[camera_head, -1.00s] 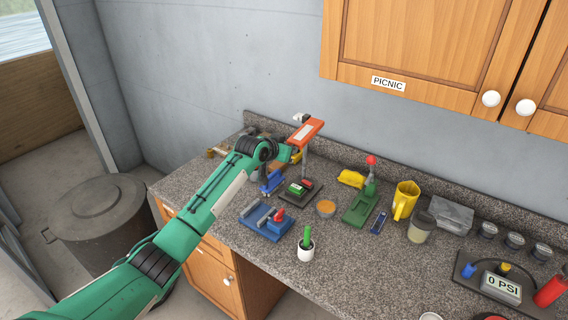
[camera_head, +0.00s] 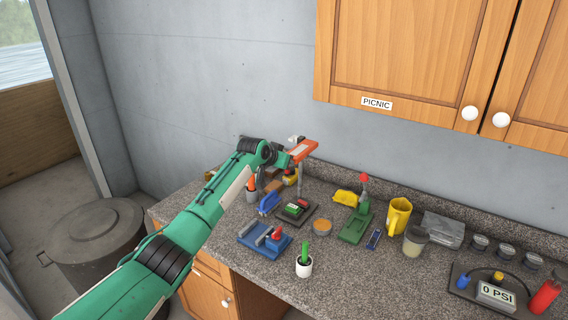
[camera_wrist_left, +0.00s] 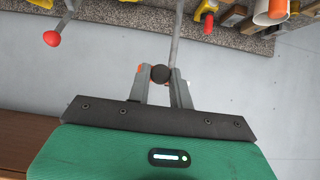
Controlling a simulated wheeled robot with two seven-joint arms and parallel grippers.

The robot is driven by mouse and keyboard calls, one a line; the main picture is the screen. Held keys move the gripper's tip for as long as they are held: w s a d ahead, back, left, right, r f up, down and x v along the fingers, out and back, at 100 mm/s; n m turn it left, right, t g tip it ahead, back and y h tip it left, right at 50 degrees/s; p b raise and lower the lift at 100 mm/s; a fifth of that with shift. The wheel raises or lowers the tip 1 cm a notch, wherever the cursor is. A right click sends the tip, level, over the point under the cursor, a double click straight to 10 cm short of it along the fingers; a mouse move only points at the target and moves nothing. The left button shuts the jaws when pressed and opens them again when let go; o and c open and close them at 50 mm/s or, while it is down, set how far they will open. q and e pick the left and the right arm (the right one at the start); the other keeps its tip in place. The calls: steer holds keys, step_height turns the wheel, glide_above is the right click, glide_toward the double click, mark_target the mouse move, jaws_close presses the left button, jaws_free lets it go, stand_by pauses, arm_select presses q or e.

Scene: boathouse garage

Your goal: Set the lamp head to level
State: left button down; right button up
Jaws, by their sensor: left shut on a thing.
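The lamp has an orange head (camera_head: 305,149) with a pale panel, on a thin grey post (camera_head: 299,184). The post rises from a dark base (camera_head: 313,217) with a green and a red block on it. The head looks tilted, its right end higher in the head view. My left gripper (camera_head: 289,158) is at the head's left end. In the wrist view my left gripper (camera_wrist_left: 161,84) is shut around a dark round knob (camera_wrist_left: 160,73) beside the post (camera_wrist_left: 177,40). The head is mostly hidden there; a bit of orange shows behind one finger. My right gripper is out of view.
Close by stand a blue tool (camera_head: 268,203), a blue fixture (camera_head: 262,241), an orange-filled bowl (camera_head: 322,228) and a green press (camera_head: 355,226) with a red ball knob. A wall cabinet (camera_head: 400,60) hangs at upper right.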

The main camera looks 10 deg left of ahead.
arm_select(q)
steer(key=c, duration=1.3)
jaws_free()
steer(key=shift+o, duration=0.2)
steer(key=shift+s, duration=0.1)
steer(key=b+v, duration=0.5)
steer(key=v, duration=0.8)
steer(key=shift+s+r, duration=0.2)
